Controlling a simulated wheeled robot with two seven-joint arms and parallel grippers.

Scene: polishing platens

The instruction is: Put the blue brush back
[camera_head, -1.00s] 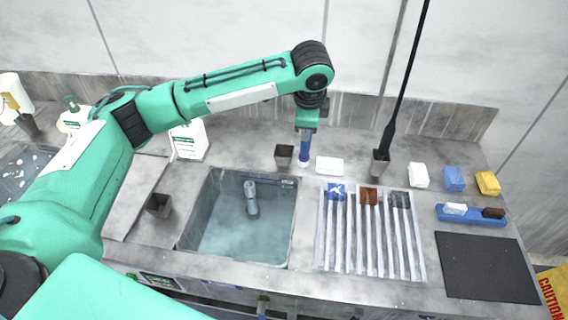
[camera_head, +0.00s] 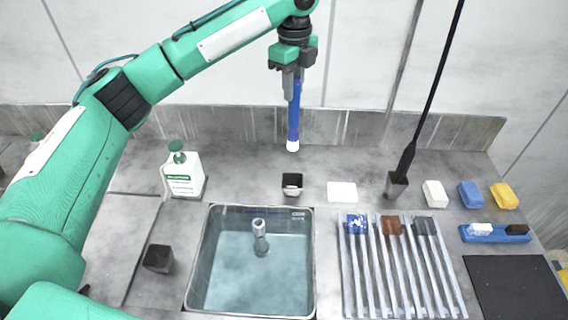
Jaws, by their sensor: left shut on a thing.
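My left gripper (camera_head: 291,80) is shut on the blue brush (camera_head: 294,122). The brush hangs upright with its white end down, held above the counter's back part. A small dark square cup (camera_head: 292,185) stands on the counter just below it, with something pale visible inside its mouth. The brush's lower end is above the cup and apart from it. Another dark cup (camera_head: 158,258) stands left of the sink. A third cup (camera_head: 396,186) at the right holds a long black-handled tool (camera_head: 408,155). My right gripper is not in view.
The sink (camera_head: 205,262) with water and an upright pipe is at the front middle. A white bottle (camera_head: 183,175) stands left of the cup. A white block (camera_head: 342,191) lies right of it. A slatted rack (camera_head: 350,285), sponges (camera_head: 470,194) and a blue tray (camera_head: 490,239) are further right.

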